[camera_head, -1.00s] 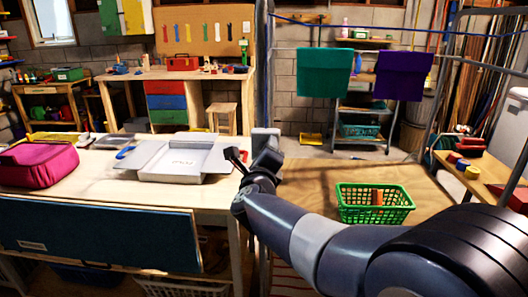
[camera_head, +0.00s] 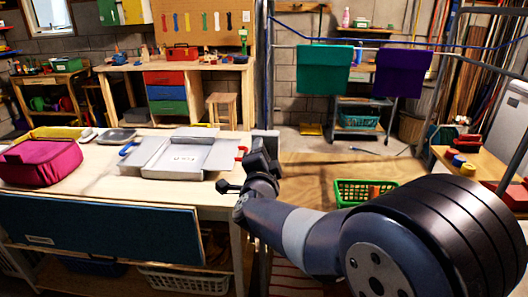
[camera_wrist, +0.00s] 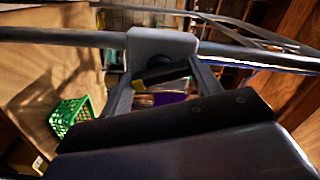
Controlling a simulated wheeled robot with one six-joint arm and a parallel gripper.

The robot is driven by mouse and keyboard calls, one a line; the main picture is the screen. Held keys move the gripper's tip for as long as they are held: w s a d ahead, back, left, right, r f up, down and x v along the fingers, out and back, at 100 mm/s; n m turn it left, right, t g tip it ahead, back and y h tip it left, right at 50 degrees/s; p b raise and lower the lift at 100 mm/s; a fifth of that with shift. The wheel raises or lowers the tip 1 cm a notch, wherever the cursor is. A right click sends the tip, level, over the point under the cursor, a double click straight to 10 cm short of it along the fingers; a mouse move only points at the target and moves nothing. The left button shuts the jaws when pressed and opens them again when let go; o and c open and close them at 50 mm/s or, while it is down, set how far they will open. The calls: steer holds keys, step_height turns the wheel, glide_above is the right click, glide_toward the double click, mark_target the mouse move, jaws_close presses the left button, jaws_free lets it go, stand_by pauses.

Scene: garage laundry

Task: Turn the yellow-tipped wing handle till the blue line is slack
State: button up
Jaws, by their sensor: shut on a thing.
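The wing handle (camera_wrist: 160,75) shows in the wrist view as a dark bar with a yellow tip, under a grey housing (camera_wrist: 162,42) on a metal post. My gripper (camera_wrist: 162,88) has a finger on each side of the handle and is shut on it. In the head view my gripper (camera_head: 258,160) is at the grey housing (camera_head: 265,138) beside the table's right edge; the handle is hidden there. The blue line (camera_head: 400,47) runs from the post across the back to the right frame and hangs in a sagging curve.
A teal towel (camera_head: 325,70) and a purple towel (camera_head: 402,72) hang behind on a rail. The left table (camera_head: 90,165) holds a grey tray (camera_head: 180,155) and a pink bag (camera_head: 40,162).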

steer(key=shift+n+p, duration=1.75)
steer(key=shift+n, duration=1.85)
steer(key=shift+f, duration=0.1)
steer(key=o, duration=1)
steer(key=shift+s, duration=0.1)
steer(key=s, duration=0.5)
steer(key=s+b, duration=0.1)
steer(key=s, duration=0.4)
steer(key=shift+s+a, duration=0.2)
steer(key=shift+s, duration=0.15)
steer(key=shift+w, duration=0.1)
